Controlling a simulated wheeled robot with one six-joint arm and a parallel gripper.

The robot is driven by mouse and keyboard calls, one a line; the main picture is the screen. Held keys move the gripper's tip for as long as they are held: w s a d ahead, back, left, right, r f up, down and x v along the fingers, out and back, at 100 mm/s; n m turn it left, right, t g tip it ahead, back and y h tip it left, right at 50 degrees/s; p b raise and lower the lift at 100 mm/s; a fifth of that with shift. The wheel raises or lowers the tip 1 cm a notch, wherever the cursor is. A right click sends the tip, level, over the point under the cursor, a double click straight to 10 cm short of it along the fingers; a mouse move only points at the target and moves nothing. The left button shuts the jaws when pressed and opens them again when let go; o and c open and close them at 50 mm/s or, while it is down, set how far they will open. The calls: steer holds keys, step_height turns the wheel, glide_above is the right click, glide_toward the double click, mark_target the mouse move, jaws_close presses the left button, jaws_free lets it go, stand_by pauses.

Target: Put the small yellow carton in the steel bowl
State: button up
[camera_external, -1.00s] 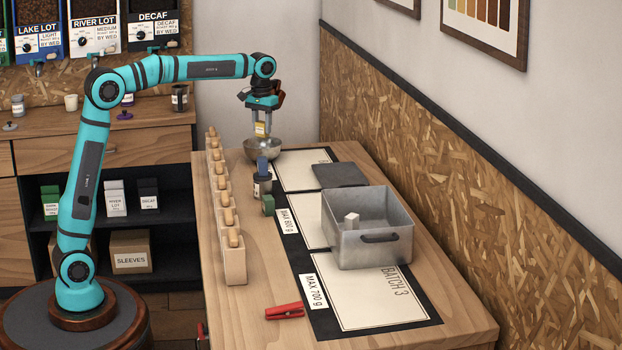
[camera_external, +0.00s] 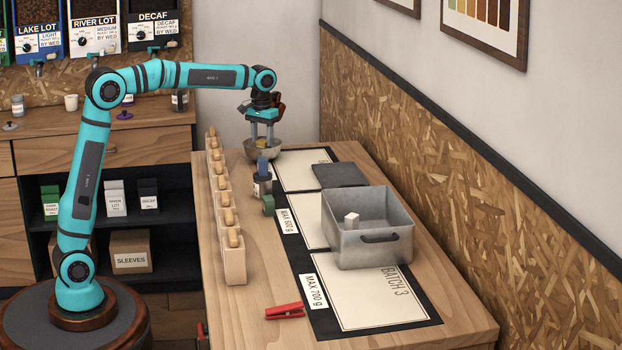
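The steel bowl (camera_external: 263,154) stands at the far end of the wooden table, near the back corner of the mats. My gripper (camera_external: 263,143) points straight down over it, with its fingertips at the bowl's mouth. Its two fingers are spread apart. The small yellow carton (camera_external: 262,142) shows between the fingers at the bowl's opening, with its lower part hidden by the bowl's front wall. A gap seems to lie between the carton and the fingers.
A dark jar with a blue top (camera_external: 262,178) and a green item (camera_external: 268,206) stand in front of the bowl. A wooden rack (camera_external: 235,262) lines the left edge. A grey metal bin (camera_external: 372,245) holds a white block. A red clip (camera_external: 285,310) lies at the front.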

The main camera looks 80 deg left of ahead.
mark_target(262, 141)
steer(key=shift+o, duration=1.1)
step_height(262, 141, up, 7)
steer(key=shift+f, duration=0.15)
